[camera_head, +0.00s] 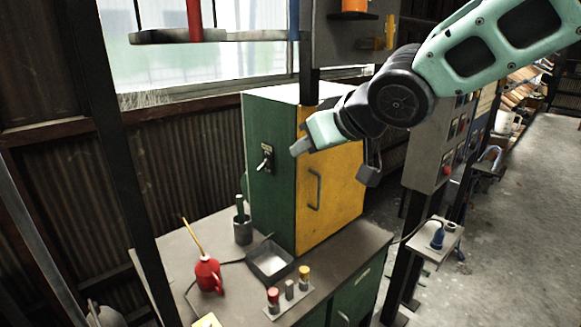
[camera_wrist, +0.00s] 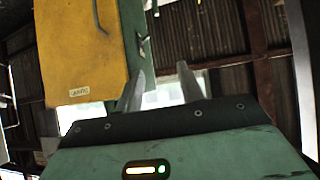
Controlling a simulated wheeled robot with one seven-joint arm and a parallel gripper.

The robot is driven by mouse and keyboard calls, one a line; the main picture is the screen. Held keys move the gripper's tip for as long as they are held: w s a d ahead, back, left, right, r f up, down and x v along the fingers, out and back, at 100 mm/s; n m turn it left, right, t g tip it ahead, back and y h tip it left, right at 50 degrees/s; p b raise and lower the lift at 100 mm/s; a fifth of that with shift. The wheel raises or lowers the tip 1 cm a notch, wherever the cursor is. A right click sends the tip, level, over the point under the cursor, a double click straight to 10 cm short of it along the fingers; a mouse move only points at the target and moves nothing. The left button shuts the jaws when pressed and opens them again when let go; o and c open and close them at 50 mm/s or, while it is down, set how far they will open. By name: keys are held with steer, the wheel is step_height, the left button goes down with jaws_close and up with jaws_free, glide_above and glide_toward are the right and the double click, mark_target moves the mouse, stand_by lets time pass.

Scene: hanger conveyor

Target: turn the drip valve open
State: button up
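My gripper (camera_head: 335,163) is in front of the upper part of the yellow-doored cabinet, its fingers apart with nothing between them. The wrist view shows the two fingertips (camera_wrist: 162,78) spread and empty. A small lever fitting (camera_head: 265,158) with a label plate is on the cabinet's green side, left of my gripper and apart from it. A yellow fitting (camera_head: 388,36) is high up behind my arm, near an orange cup (camera_head: 352,8). I cannot tell which of these is the drip valve, or its setting.
The cabinet (camera_head: 333,190) stands on a grey bench (camera_head: 185,255). On the bench are a red oil can (camera_head: 208,275), a shallow tray (camera_head: 270,260) and a small rack (camera_head: 288,299). A dark post (camera_head: 122,150) rises at left. A control panel (camera_head: 437,140) stands at right, with open floor beyond.

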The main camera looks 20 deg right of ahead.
steer(key=shift+g, duration=0.5)
steer(key=shift+s+a+f, duration=1.25)
steer(key=shift+s+a, duration=0.1)
